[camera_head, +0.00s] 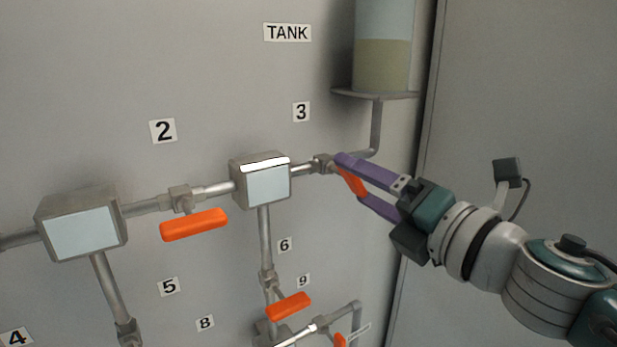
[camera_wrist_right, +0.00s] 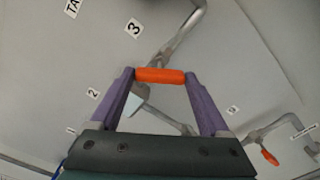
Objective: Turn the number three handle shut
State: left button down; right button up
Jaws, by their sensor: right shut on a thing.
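The number three handle (camera_head: 352,182) is orange and sits on the pipe valve (camera_head: 322,163) below the "3" label (camera_head: 301,112), left of the tank's pipe. In the head view it slants down to the right, partly hidden by my right gripper (camera_head: 350,178). In the right wrist view the orange handle (camera_wrist_right: 160,76) lies across between the two purple fingertips, which press on its ends. My right gripper is shut on it. My left gripper is in neither view.
A tank (camera_head: 383,60) stands above right on a bracket. The number two handle (camera_head: 194,225) and number six handle (camera_head: 289,305) are orange, left and below. Grey boxes (camera_head: 262,182) and pipes line the wall. A panel edge runs behind my right gripper.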

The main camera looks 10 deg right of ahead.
jog(key=m+p, duration=0.1)
jog(key=m, duration=0.5)
jog(key=shift+m, duration=0.3)
dwell(0.5)
jog(key=o, duration=1.2)
jog(key=b+v, duration=0.1)
jog(key=v, duration=0.9)
jog(key=shift+m, duration=0.3)
